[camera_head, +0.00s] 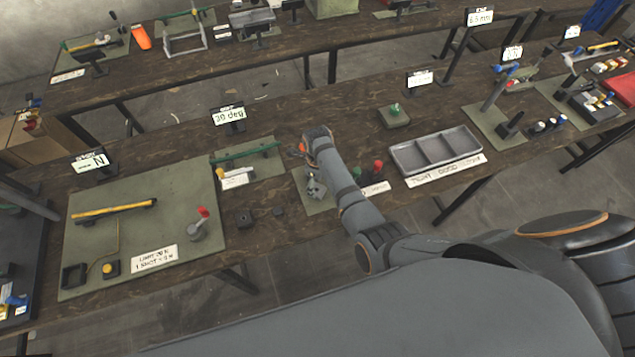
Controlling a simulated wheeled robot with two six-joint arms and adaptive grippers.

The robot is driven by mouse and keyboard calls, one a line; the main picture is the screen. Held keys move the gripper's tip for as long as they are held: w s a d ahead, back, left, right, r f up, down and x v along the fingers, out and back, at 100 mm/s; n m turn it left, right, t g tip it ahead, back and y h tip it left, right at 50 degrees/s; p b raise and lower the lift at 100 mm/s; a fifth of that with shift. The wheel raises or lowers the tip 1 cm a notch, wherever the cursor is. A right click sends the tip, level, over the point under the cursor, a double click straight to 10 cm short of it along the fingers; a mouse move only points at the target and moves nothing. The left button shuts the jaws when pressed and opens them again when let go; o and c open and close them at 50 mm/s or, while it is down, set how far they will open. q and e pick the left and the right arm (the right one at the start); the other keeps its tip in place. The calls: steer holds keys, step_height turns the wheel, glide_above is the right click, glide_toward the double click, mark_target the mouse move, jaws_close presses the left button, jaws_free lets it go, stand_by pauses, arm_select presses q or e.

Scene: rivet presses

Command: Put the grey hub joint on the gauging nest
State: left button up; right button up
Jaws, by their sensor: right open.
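My right arm comes in from the lower right and its wrist bends down over a small green mat (318,206) at mid-bench. My right gripper (314,190) is below that wrist, open, small and partly hidden by my arm. Light-grey metal shows there, but I cannot tell a grey hub joint apart from the fingers. A green knob (357,172) and a red knob (378,165) stand just right of my forearm with a white label; this may be the gauging nest, but the nest itself is not clear. My left gripper is not in view.
A grey three-compartment tray (436,150) lies empty to the right. Small dark blocks (244,218) sit left of the mat. A large green mat (140,225) holds a red-tipped lever (199,222). A green-knobbed pad (394,116) stands behind. Bare bench lies between.

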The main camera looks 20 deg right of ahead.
step_height(320, 180, up, 9)
steer(key=shift+b, duration=0.35)
steer(key=shift+f, duration=0.1)
